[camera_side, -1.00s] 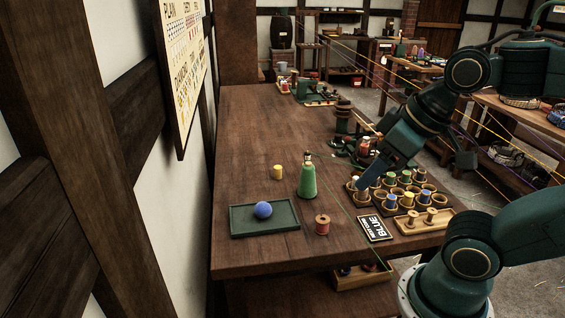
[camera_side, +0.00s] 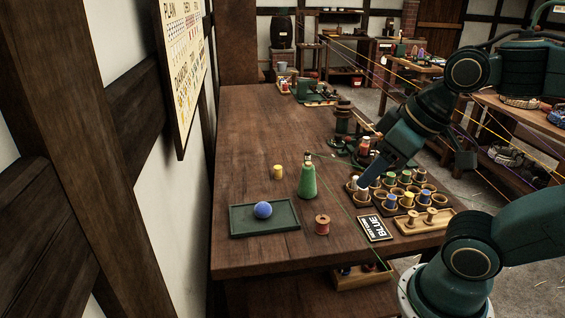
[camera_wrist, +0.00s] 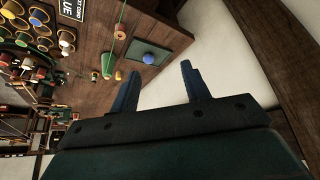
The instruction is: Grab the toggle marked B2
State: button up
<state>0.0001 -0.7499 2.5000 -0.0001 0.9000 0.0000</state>
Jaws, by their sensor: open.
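A rack of toggles (camera_side: 381,208) stands at the right front of the bench, with blue, green, yellow and pale spool-shaped toggles in round holders. Blue toggles (camera_side: 391,201) are among them. No B2 mark is legible, so I cannot tell which one it is. The rack also shows at the upper left of the wrist view, with a blue toggle (camera_wrist: 66,37). My gripper (camera_wrist: 160,86) is open with nothing between its blue fingers. In the side view my gripper (camera_side: 366,182) appears above or beside the rack's left back end; its exact height is unclear.
A black card reading BLUE (camera_side: 375,228) lies before the rack. A green cone-shaped object (camera_side: 308,181), a yellow spool (camera_side: 277,172), a red spool (camera_side: 322,224) and a green tray (camera_side: 240,231) with a blue ball (camera_side: 263,210) stand left. A green line crosses the bench.

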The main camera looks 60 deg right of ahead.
aim_at(306, 153)
jog(key=shift+w, duration=0.1)
